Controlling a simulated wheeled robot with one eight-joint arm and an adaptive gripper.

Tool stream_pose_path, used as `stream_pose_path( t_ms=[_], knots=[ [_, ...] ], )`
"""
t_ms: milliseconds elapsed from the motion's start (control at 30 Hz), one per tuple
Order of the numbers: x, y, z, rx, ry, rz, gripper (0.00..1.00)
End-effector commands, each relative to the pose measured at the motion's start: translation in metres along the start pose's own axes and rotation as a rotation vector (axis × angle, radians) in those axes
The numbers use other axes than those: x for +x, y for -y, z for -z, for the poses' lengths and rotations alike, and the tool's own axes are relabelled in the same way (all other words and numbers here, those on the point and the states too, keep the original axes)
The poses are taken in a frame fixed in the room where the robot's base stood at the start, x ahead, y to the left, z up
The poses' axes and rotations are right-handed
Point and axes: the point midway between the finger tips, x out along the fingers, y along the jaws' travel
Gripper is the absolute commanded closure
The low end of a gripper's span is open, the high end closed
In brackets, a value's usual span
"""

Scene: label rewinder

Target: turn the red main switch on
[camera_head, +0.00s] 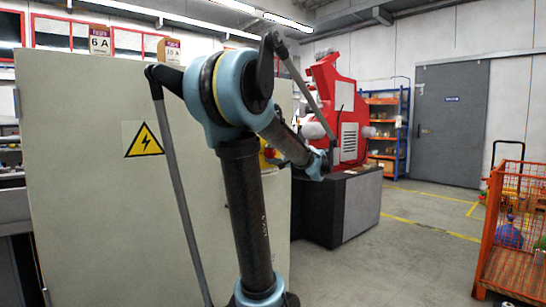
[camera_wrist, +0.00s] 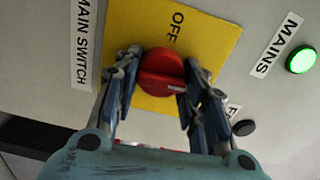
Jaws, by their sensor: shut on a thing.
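The red main switch (camera_wrist: 160,72) is a round rotary knob on a yellow plate (camera_wrist: 205,32), seen in the wrist view. The word OFF stands on the plate above the knob. A small white mark shows on the knob's right side. My gripper (camera_wrist: 160,80) has a finger on each side of the knob and is shut on it. In the head view my arm hides the switch and most of my gripper; a bit of yellow and red (camera_head: 270,153) shows beside the arm at the cabinet's right edge.
A MAIN SWITCH label (camera_wrist: 82,45) is left of the plate. A MAINS label (camera_wrist: 277,45) and a lit green lamp (camera_wrist: 301,60) are to the right, with a dark button (camera_wrist: 245,128) below. A red machine (camera_head: 345,110) stands behind; an orange cage cart (camera_head: 510,235) is at right.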

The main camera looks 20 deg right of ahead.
Motion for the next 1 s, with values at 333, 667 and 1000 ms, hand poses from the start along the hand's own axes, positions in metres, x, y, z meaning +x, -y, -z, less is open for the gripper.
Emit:
stream_pose_path(
  t_ms=[333,667,1000],
  knots=[
    [-0.0009,-0.0021,0.0017,0.076,-0.006,-0.004,0.85],
    [-0.0009,-0.0025,0.001,0.08,-0.004,-0.005,0.85],
    [-0.0007,-0.0017,0.0003,0.08,-0.002,-0.003,0.41]
  ],
)
